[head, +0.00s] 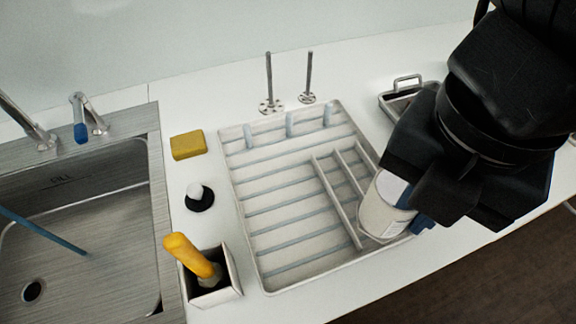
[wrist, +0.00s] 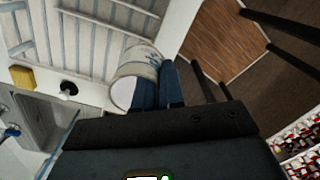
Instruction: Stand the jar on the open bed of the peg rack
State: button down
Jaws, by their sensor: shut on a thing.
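The jar (head: 381,212) is a pale cream cylinder with a white label. My gripper (head: 421,223) is shut on it with blue fingers, at the right front of the peg rack (head: 285,215). The jar looks tilted and overlaps the rack's slatted divider section; whether it touches the rack I cannot tell. The rack is a white tray with grey ribs, several light-blue pegs at the back and an open ribbed bed on the left, which is empty. In the wrist view the jar (wrist: 136,78) lies at the tips of the gripper's blue fingers (wrist: 168,85).
Left of the rack are a yellow sponge (head: 188,145), a black-and-white round brush (head: 199,197), a holder (head: 212,285) with a yellow-handled tool, and a sink (head: 85,190). Two upright rods (head: 269,85) stand behind it. A metal tray (head: 404,95) is at the back right.

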jog(key=w+a+f, duration=0.2)
jog(key=a, duration=0.1)
jog(key=w+a+f, duration=0.2)
jog(key=a, duration=0.1)
jog(key=w+a+f+p, duration=0.1)
jog(key=w+a+f, duration=0.1)
jog(key=a, duration=0.1)
jog(key=shift+w+a+f, duration=0.15)
jog(key=shift+a+f, duration=0.15)
jog(key=shift+f, duration=2.1)
jog(key=shift+f, duration=0.2)
jog(key=c, duration=1.2)
grip_release()
jog(key=shift+c, duration=0.2)
